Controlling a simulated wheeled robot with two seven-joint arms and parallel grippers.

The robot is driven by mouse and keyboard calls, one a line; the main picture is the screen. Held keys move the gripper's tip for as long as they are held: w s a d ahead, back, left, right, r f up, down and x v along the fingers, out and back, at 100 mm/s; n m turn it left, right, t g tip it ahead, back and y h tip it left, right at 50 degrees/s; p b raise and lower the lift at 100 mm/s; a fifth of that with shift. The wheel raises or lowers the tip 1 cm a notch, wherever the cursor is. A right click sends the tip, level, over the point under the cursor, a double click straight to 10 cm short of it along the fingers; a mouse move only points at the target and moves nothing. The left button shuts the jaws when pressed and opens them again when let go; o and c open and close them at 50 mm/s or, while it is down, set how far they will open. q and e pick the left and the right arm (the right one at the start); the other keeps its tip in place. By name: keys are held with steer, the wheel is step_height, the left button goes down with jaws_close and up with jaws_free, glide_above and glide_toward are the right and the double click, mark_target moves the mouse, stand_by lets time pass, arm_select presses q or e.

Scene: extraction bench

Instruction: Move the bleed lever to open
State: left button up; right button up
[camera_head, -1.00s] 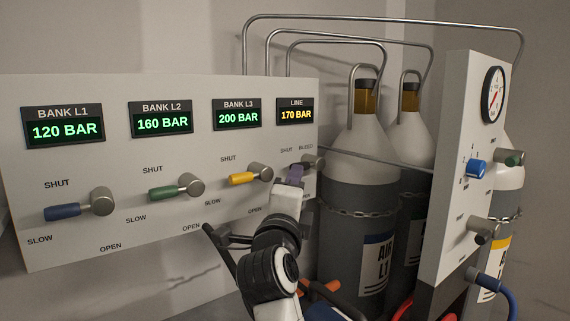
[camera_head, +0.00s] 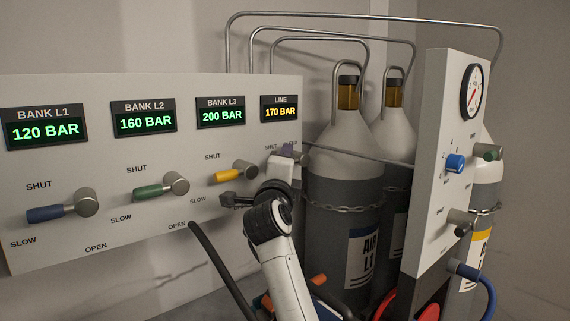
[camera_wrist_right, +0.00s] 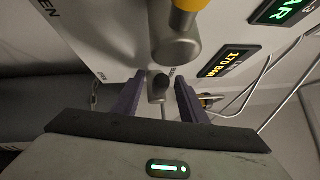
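The bleed lever is mostly hidden behind my right gripper (camera_head: 288,153) in the head view, at the right end of the grey panel (camera_head: 150,240) under the LINE display (camera_head: 280,108). In the right wrist view the bleed lever (camera_wrist_right: 158,86) is a short grey part between the two purple fingers of my right gripper (camera_wrist_right: 160,80). The fingers are apart, with a visible gap on each side of the lever. How far they reach around it, I cannot tell. My left gripper is not in view.
The yellow L3 lever (camera_head: 230,175) is close left of my right gripper and also shows in the right wrist view (camera_wrist_right: 190,5). Green (camera_head: 152,191) and blue (camera_head: 46,213) levers are further left. Gas cylinders (camera_head: 340,190) and a gauge panel (camera_head: 440,150) stand to the right.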

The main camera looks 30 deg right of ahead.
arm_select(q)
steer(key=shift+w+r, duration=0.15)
arm_select(e)
jaws_close()
steer(key=shift+f, duration=0.1)
steer(key=shift+d+f+n+t, duration=0.1)
steer(key=shift+f+n+t, duration=0.15)
steer(key=shift+n+t, duration=0.25)
steer(key=shift+f+n+t+h, duration=0.3)
steer(key=shift+f+n+t, duration=0.15)
steer(key=shift+n, duration=0.35)
arm_select(q)
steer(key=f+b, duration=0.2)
steer(key=b, duration=0.1)
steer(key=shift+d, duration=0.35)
arm_select(e)
steer(key=n+t, duration=0.1)
steer(key=f+n+t, duration=0.1)
steer(key=n, duration=0.1)
steer(key=n+t+y, duration=0.1)
steer(key=t, duration=0.1)
steer(key=shift+d+f+n, duration=0.3)
steer(key=shift+d+n, duration=0.05)
steer(key=shift+n, duration=0.05)
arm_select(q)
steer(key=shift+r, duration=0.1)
arm_select(e)
steer(key=shift+w+t+y, duration=0.1)
steer(key=shift+t+y, duration=0.15)
steer(key=shift+y, duration=0.05)
